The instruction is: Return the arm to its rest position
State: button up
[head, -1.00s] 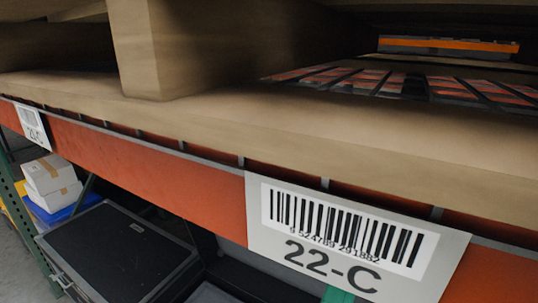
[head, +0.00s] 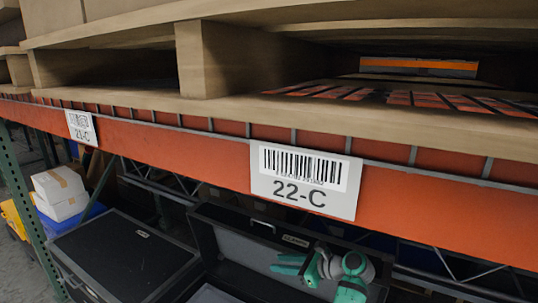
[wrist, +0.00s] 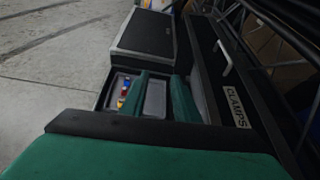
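My gripper (head: 280,264) shows in the lower part of the head view, green with grey joints behind it, in front of the raised lid of an open black tote. In the wrist view its two green fingers (wrist: 159,78) stand apart with nothing held between them. The open tote (wrist: 104,95) lies below them. Its lid (wrist: 225,85) is up and carries a CLAMPS label (wrist: 237,107). Small red, yellow and blue items (wrist: 123,92) lie in a compartment beside the left finger. Much of the tote is hidden by my gripper.
An orange shelf beam (head: 215,145) with a 22-C label (head: 305,180) crosses above the totes, with a wooden pallet (head: 240,112) on it. A closed black tote (head: 120,255) stands left, near white boxes (head: 60,193) and a green post (head: 30,205). Open floor (wrist: 50,70) shows left in the wrist view.

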jog(key=s+f+n+t+h, duration=0.15)
jog(key=s+f, duration=0.25)
jog(key=f, duration=0.7)
jog(key=s+f+t+h, duration=0.1)
jog(key=s+f+h, duration=0.2)
jog(key=f, duration=0.7)
jog(key=s+d+f+n+h, duration=0.1)
jog(key=s+f+n+h, duration=0.15)
jog(key=s+f, duration=0.5)
jog(key=s+f+n+h, duration=0.25)
jog(key=s+f, duration=0.25)
jog(key=s, duration=0.5)
jog(key=s+a+r+n+t+h, duration=0.15)
jog(key=s+n, duration=0.25)
jog(key=s, duration=0.5)
jog(key=s+r+n+t+h, duration=0.1)
jog(key=s+r+n, duration=0.15)
jog(key=s, duration=0.65)
jog(key=s+a+r+n+t, duration=0.3)
jog(key=s+r+n, duration=0.7)
jog(key=s+r, duration=0.5)
notch_tip(320, 180, up, 3)
jog(key=shift+a+f+y, duration=0.15)
jog(key=shift+a+y, duration=0.15)
jog(key=shift+a, duration=0.2)
